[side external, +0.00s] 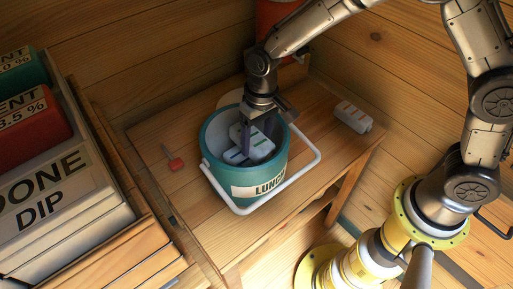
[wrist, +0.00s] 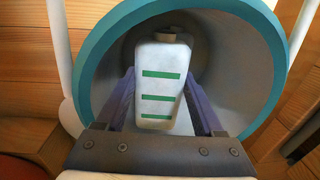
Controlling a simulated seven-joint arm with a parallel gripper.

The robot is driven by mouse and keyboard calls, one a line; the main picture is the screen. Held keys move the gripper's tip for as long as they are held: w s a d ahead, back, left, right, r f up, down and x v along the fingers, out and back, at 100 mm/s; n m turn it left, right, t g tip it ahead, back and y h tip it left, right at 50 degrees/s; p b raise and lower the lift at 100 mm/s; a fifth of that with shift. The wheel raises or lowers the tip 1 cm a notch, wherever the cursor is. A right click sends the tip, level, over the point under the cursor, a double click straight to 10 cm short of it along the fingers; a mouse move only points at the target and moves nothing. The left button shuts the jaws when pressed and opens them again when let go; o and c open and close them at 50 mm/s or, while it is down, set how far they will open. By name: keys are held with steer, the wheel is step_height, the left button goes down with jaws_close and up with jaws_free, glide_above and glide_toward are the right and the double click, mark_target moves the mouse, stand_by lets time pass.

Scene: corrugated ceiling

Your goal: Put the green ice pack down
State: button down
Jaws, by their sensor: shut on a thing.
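The green ice pack (wrist: 162,88) is a white bottle-shaped block with a short cap and several green stripes. It is inside the teal lunch bucket (side external: 219,187), whose rim also shows in the wrist view (wrist: 88,50). My gripper (side external: 257,146) reaches down into the bucket from above. Its two purple fingers, on either side of the pack in the wrist view (wrist: 160,112), are shut on it. The pack shows partly in the side view (side external: 262,146). Whether its lower end touches the bucket floor is hidden.
A white block with red marks (side external: 353,116) lies on the wooden table (side external: 200,215) right of the bucket. A red-ended tool (side external: 175,164) lies left. The bucket's white handle (side external: 297,178) hangs at the front. A crate marked DONE DIP (side external: 60,190) stands far left.

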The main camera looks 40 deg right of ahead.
mark_target(259, 139)
steer(key=shift+h, duration=0.4)
steer(key=r, duration=0.9)
steer(key=shift+d+r, duration=0.2)
steer(key=shift+r, duration=0.2)
step_height(259, 139, down, 9)
steer(key=shift+s+d+f, duration=0.1)
steer(key=shift+s, duration=0.05)
steer(key=shift+f, duration=0.35)
steer(key=shift+f, duration=0.2)
steer(key=shift+c, duration=1.4)
jaws_free()
